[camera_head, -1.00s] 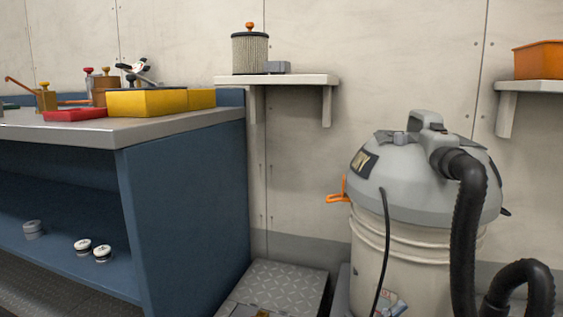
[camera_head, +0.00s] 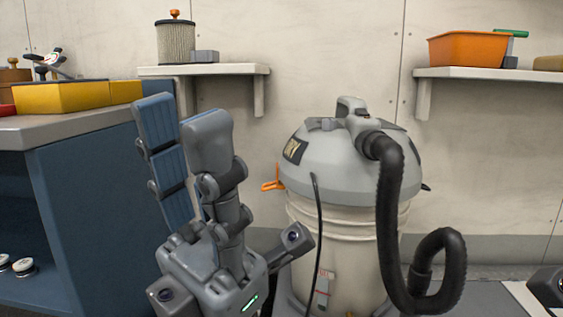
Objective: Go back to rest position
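My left gripper (camera_head: 180,112) stands upright in the left-centre foreground, fingers pointing up. One finger shows its blue pad and the other shows its grey back, with a gap between them. It is open and nothing shows between the fingers. It stands in front of the wall, between the workbench and the vacuum. A small dark grey part at the bottom right edge may belong to my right arm. My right gripper cannot be made out.
A shop vacuum (camera_head: 345,170) with a black hose (camera_head: 388,230) stands at centre right. A blue workbench (camera_head: 90,215) is at left. One wall shelf (camera_head: 215,70) holds a filter (camera_head: 176,43); another (camera_head: 490,74) holds an orange bin (camera_head: 470,50).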

